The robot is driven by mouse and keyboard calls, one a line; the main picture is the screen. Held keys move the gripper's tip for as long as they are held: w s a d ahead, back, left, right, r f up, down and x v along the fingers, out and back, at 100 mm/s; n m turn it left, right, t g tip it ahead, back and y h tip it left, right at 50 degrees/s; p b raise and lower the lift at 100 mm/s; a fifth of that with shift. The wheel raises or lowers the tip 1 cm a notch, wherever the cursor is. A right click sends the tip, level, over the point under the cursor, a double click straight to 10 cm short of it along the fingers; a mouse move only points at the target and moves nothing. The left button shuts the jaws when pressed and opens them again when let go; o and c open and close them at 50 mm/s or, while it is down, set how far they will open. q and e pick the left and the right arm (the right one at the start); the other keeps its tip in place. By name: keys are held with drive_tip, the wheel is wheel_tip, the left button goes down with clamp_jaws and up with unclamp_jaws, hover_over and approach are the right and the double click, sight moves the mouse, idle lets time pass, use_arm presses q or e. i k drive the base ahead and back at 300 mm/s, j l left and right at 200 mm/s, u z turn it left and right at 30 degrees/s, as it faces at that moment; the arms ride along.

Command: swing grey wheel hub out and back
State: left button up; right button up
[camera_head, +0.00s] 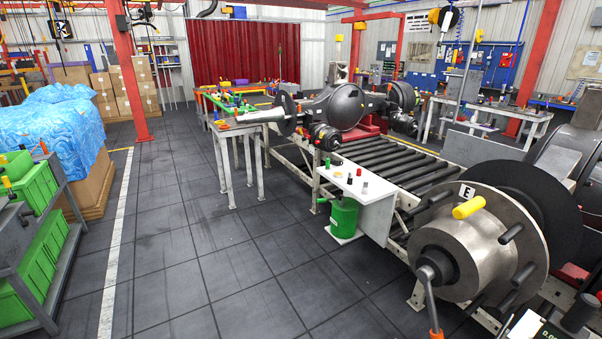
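The large grey wheel hub (450,252) is in the right foreground of the head view. It has a round flange with several dark studs, a yellow sleeve (468,208) on one stud and a small "E" label (467,191). A black disc (548,205) stands behind it. A grey bent rod (430,283) with an orange lower end crosses the front of the hub; I cannot tell whether it is attached. The hub's underside is partly cut off or hidden. Neither of my grippers is in view.
A roller conveyor (385,160) runs back from the hub to an axle housing (345,106). A small white table (357,186) and a green canister (344,217) stand beside the conveyor. A shelf with green bins (35,190) is at left. The tiled floor between is clear.

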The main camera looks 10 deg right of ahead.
sight(499, 255)
drive_tip(key=l+z, duration=0.15)
drive_tip(key=z, duration=1.1)
